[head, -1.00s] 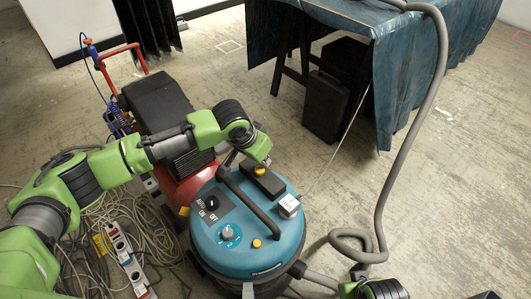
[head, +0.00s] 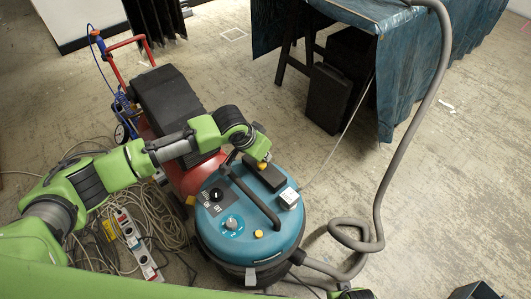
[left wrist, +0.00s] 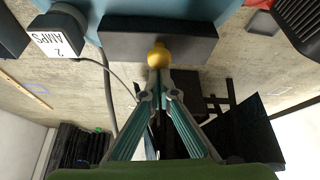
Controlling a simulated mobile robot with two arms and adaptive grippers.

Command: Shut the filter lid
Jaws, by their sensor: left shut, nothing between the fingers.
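The filter lid (head: 270,175) is a dark, flat block on top of the teal vacuum drum (head: 225,248), with a small yellow knob (head: 262,165) at its far edge. In the left wrist view the dark lid (left wrist: 125,42) lies across the top, and its yellow knob (left wrist: 158,55) is right at my fingertips. My left gripper (left wrist: 158,75) is shut with nothing between its fingers. Its tips look to be at or against the knob; contact is unclear. In the head view the green wrist partly hides this spot. I cannot tell how far the lid is raised.
A black handle (head: 250,198) arches over the drum beside the lid. A white-topped plug box (head: 289,198) sits to its right. A red machine (head: 190,178), cables and a power strip (head: 133,240) crowd the left.

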